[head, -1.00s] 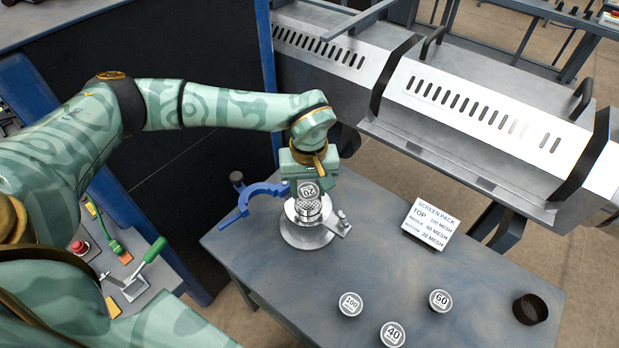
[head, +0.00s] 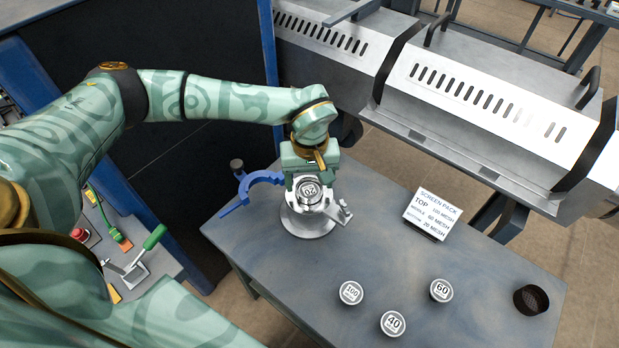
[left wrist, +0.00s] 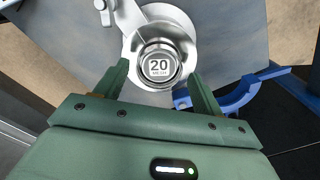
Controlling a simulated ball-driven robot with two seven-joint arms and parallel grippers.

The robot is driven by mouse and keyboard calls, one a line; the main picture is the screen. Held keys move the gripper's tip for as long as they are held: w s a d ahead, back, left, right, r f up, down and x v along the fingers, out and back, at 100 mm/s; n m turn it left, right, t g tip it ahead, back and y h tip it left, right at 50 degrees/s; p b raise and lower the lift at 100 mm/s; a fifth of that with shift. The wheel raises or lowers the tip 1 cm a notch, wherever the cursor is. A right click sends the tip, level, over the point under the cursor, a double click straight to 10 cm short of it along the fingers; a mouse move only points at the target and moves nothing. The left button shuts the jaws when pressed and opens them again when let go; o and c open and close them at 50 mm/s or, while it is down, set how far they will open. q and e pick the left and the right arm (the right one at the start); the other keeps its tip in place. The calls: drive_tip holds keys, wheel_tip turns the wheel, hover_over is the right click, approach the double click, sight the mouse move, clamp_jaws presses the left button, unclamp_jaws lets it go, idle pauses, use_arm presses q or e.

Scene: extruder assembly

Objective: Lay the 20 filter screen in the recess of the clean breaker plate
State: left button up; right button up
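The 20 filter screen (head: 310,190) is a small round disc with a white label, and it shows face up in the left wrist view (left wrist: 159,67). It sits within the metal ring of the clean breaker plate (left wrist: 134,51), which rests on a round metal stand (head: 305,226). The screen covers the plate's holes. My left gripper (left wrist: 158,70) is open, with one finger on each side of the screen and visible gaps between. In the head view my left gripper (head: 311,183) is directly above the stand. My right gripper is not in view.
Discs marked 100 (head: 350,293), 40 (head: 393,323) and 60 (head: 441,290) lie on the grey table (head: 300,265). A dark mesh cup (head: 531,300) stands at right. A screen pack sign (head: 434,212) stands behind. A blue curved bracket (head: 262,182) is left of the stand.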

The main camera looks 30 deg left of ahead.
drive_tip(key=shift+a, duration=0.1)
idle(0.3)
use_arm(q)
wheel_tip(320, 180, up, 7)
drive_tip(key=p, duration=0.5)
drive_tip(key=shift+p, duration=0.35)
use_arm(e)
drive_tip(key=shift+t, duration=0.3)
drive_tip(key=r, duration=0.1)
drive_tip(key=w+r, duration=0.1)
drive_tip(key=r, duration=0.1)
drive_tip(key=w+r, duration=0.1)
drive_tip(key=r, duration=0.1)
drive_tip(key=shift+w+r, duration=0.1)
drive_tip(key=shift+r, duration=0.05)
